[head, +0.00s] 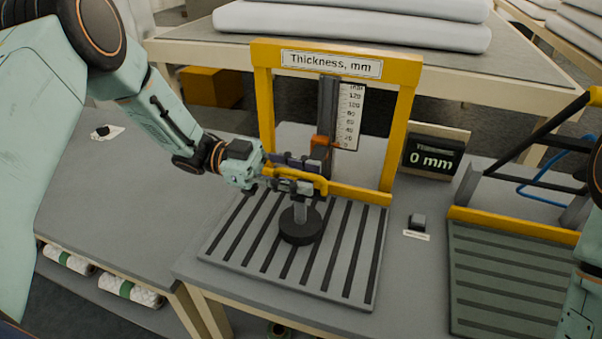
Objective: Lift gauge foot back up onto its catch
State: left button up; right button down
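The gauge foot (301,226) is a dark round disc on a short grey stem, down on the slatted plate (232,245) under a yellow frame (264,100). A yellow handle (322,186) sits above the stem. My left gripper (296,175) is at the handle, one dark finger above it and one below; whether they press on it is unclear. An orange piece (321,146), perhaps the pointer or catch, is on the dark upright post (327,100) beside the scale (349,115), near its low end. My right gripper is out of view.
A display (433,159) reads 0 mm to the right of the frame. A small dark block (418,221) with a label is near the plate. A second yellow-framed, slatted station (510,270) stands at the right.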

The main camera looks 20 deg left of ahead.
pick_arm(q)
jog(key=shift+w+f, duration=0.1)
jog(key=shift+w, duration=0.05)
jog(key=shift+c, duration=1.2)
jog(key=shift+d, duration=0.2)
jog(key=shift+c, duration=1.4)
grip_shut()
